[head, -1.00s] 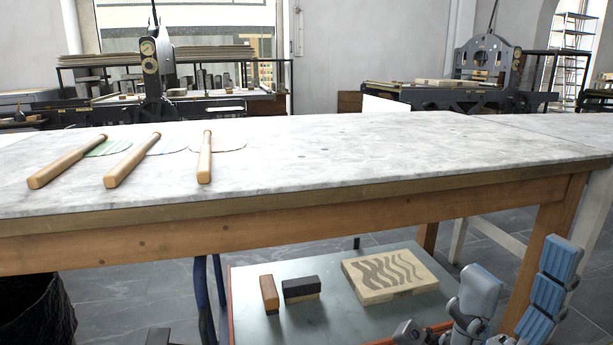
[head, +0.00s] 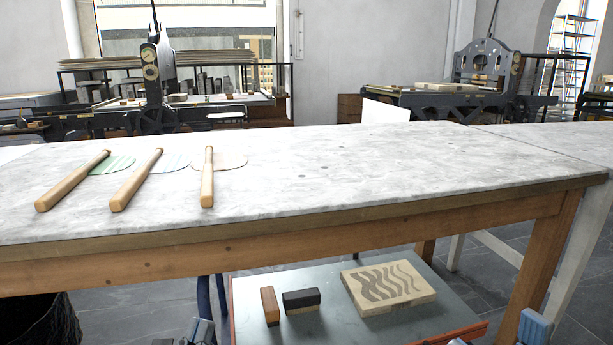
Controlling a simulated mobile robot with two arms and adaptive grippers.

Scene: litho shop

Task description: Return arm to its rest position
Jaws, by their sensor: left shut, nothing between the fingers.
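My left gripper (head: 201,331) shows only as a small blue-grey part at the bottom edge, left of the low tray's front left side. It is shut with nothing in it, and it touches nothing that I can see. Most of it and its arm are cut off by the picture edge. Of my right arm, only a blue part shows at the bottom right, by the table leg. I cannot see the right gripper's fingers.
A marble-topped table (head: 400,175) spans the view, with several wooden-handled tools at its left, one a green-bladed scraper (head: 75,180). Below, a grey tray (head: 330,325) holds a brown block (head: 270,306), a black block (head: 301,300) and a wavy-patterned slab (head: 388,284). A dark basket stands left.

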